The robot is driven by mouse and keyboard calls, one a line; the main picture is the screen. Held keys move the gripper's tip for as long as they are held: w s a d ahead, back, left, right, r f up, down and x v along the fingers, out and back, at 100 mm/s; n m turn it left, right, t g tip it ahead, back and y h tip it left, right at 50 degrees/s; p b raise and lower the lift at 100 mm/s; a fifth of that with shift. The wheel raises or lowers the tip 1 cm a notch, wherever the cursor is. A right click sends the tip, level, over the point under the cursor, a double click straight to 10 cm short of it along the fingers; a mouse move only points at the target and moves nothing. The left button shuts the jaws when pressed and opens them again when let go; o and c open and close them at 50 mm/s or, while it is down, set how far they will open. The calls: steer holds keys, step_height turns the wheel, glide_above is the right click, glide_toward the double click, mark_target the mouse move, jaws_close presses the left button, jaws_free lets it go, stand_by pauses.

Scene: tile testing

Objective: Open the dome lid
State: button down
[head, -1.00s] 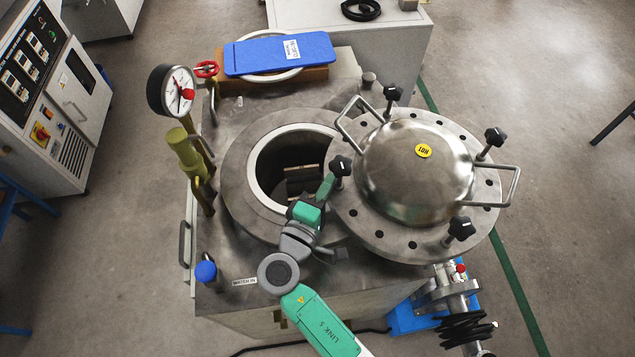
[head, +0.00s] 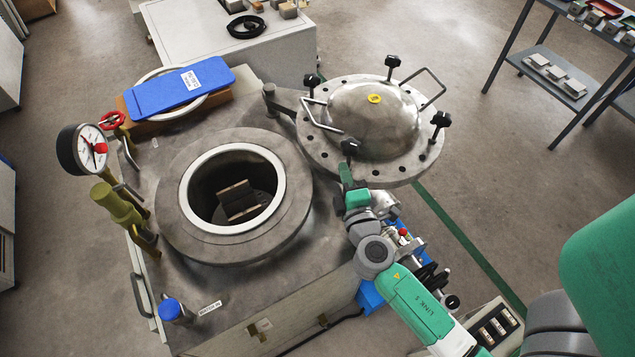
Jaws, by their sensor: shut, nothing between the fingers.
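The dome lid (head: 372,125) is a shiny metal dome on a wide drilled flange, with a yellow sticker, two bar handles and several black clamp knobs. It is swung off to the right of the round vessel opening (head: 240,148), joined near a post at the back. The opening is fully uncovered, with a white ring and a small rack (head: 240,200) inside. My gripper (head: 345,172) is shut and empty at the lid's near left edge, close to the front black knob (head: 349,147). Its fingertips are small in view; contact with the lid cannot be told.
A pressure gauge (head: 84,148) and brass valve (head: 118,205) stand at the left. A blue tray-like cover (head: 178,90) lies at the back left. A blue-capped post (head: 172,309) stands at the front corner. A shelf rack (head: 560,75) is at the far right.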

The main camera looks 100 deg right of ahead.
steer(key=shift+s+d, duration=0.35)
steer(key=shift+s, duration=0.5)
steer(key=a+b, duration=0.1)
steer(key=a, duration=1)
steer(key=shift+w+a, duration=0.3)
steer(key=shift+w, duration=0.1)
